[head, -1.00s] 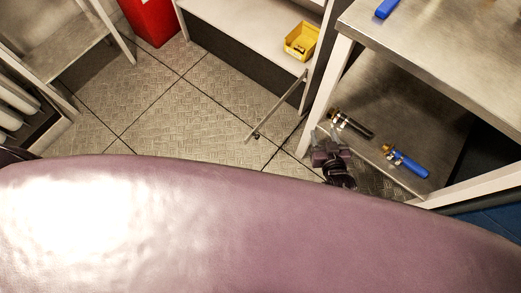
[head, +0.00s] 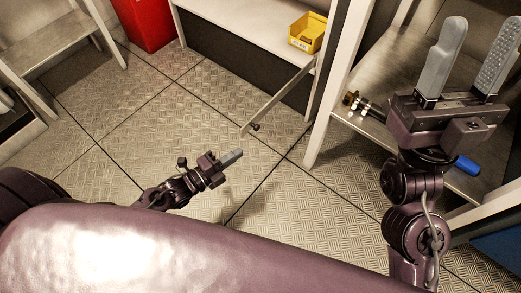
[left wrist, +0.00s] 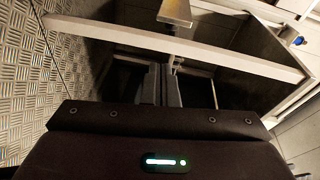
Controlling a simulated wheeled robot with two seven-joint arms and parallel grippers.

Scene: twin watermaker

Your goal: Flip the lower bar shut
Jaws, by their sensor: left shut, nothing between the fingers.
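The lower bar (head: 279,98) is a thin metal flat bar with a small dark knob at its free end. In the head view it sticks out at an angle from the low shelf's white post, over the floor. My left gripper (head: 234,157) is shut and empty, to the lower left of the bar's free end and apart from it in the picture. Its closed fingers (left wrist: 160,85) show in the left wrist view, below a pale beam (left wrist: 180,45); I cannot tell whether the bar shows there. My right gripper (head: 479,50) is raised at the right, open and empty.
A yellow bin (head: 307,33) sits on the low shelf (head: 250,18). A red box (head: 145,22) stands at the back. At the right, a white-framed bench (head: 337,95) holds tools, partly hidden by my right arm. The tiled floor (head: 130,105) is clear.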

